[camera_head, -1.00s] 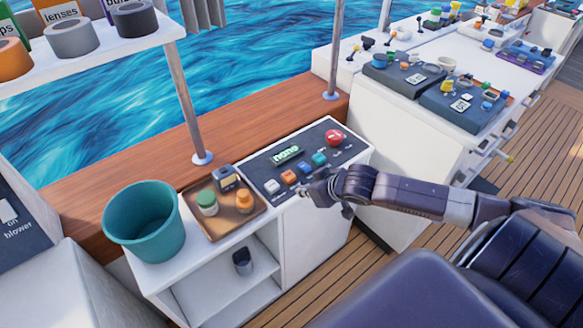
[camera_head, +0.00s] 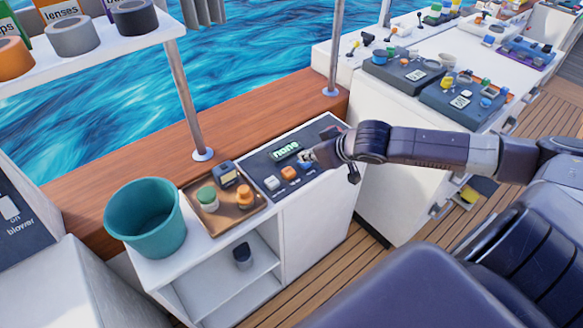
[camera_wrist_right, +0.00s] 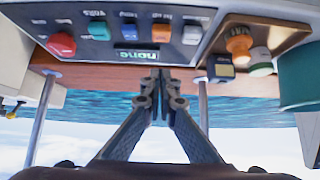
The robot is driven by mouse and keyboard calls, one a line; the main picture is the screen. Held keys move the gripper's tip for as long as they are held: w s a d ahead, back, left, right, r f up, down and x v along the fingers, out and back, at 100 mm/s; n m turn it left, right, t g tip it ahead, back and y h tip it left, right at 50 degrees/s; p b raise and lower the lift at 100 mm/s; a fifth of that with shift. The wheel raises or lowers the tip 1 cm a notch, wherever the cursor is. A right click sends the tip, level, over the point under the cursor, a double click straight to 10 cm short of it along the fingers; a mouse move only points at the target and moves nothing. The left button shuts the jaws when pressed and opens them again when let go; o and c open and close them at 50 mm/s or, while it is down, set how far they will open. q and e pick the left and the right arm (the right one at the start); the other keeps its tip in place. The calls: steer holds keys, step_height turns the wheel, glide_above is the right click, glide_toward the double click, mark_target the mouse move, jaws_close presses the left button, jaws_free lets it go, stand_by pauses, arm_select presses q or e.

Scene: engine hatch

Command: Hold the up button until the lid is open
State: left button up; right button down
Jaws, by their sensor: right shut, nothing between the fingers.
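The control panel (camera_head: 262,166) on the white cabinet has a lit green display (camera_head: 285,151) and a row of coloured buttons. The white button (camera_head: 272,183) and the orange button (camera_head: 289,173) show clearly. My right gripper (camera_head: 308,158) is shut and empty over the panel's right part, covering the teal and red buttons. In the wrist view its fingertips (camera_wrist_right: 155,76) lie near the display edge, with the blue button (camera_wrist_right: 129,30), teal button (camera_wrist_right: 98,29) and red button (camera_wrist_right: 61,44) visible. I cannot tell whether it touches a button or which is the up button. My left gripper is out of view.
A brown tray (camera_head: 219,221) with small items and a teal bucket (camera_head: 146,240) stand left of the panel. A wooden ledge (camera_head: 240,130) runs behind. At right, a dark patch (camera_head: 486,186) on the deck has something yellow (camera_head: 469,195) by it; I cannot tell if it is the hatch.

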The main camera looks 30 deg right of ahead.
glide_above(286, 169)
steer(key=s, duration=0.3)
step_height(286, 169, down, 6)
steer(key=shift+w+f+p, duration=0.15)
steer(key=shift+p, duration=0.15)
step_height(286, 169, down, 3)
steer(key=shift+r, duration=0.2)
steer(key=shift+f, duration=0.75)
steer(key=shift+f, duration=0.1)
